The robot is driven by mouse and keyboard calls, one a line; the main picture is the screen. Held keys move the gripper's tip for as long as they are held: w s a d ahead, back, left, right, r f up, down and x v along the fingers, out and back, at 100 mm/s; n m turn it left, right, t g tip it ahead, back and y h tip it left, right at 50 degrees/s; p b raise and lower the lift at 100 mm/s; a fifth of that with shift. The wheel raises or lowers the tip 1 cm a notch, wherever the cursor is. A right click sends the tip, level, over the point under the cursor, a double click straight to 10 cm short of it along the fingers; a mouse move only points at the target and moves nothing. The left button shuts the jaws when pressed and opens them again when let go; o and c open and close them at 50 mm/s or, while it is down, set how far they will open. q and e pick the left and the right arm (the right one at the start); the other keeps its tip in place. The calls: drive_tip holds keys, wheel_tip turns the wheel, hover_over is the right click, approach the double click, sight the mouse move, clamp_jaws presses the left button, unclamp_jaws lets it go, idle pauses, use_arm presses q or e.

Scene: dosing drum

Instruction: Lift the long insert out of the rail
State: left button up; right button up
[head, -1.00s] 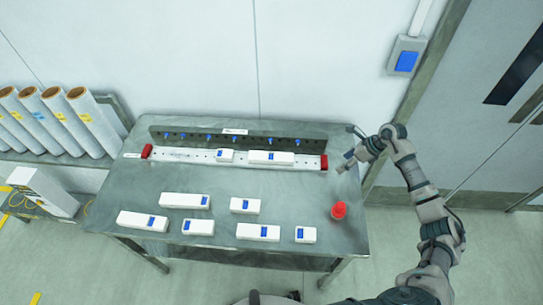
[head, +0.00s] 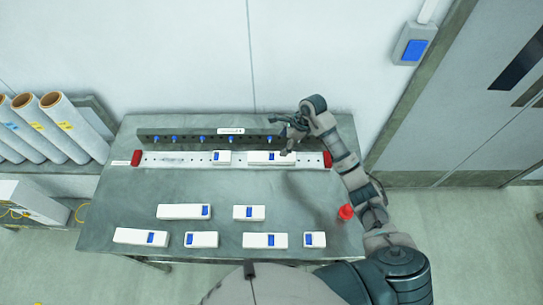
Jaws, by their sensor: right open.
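The rail (head: 190,160) is a pale strip with red end blocks, lying along the back of the metal table. The long insert (head: 255,158), a white block with a blue patch, sits in the rail right of its middle. A short insert (head: 221,158) sits in the rail just to its left. My right gripper (head: 285,136) is open above the right end of the long insert. It looks empty, and whether it touches the insert cannot be told. My left gripper is not in view.
Several loose white inserts, such as a long one (head: 184,212), lie on the front of the table (head: 130,205). A dark bar (head: 190,137) with blue pegs stands behind the rail. A red knob-like object (head: 346,212) stands close to my right forearm.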

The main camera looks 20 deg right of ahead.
hover_over(272, 156)
drive_tip(key=d, duration=0.2)
drive_tip(key=f, duration=0.5)
drive_tip(key=shift+s+p, duration=0.3)
drive_tip(key=shift+a+f, duration=0.2)
drive_tip(key=shift+f, duration=0.05)
drive_tip(key=p+x, duration=0.1)
drive_tip(key=x, duration=0.2)
drive_tip(key=shift+a+f, duration=0.1)
drive_tip(key=shift+f, duration=0.15)
drive_tip(key=shift+w+a+f, duration=0.1)
drive_tip(key=shift+f, duration=0.35)
clamp_jaws()
drive_tip(key=shift+r, duration=0.1)
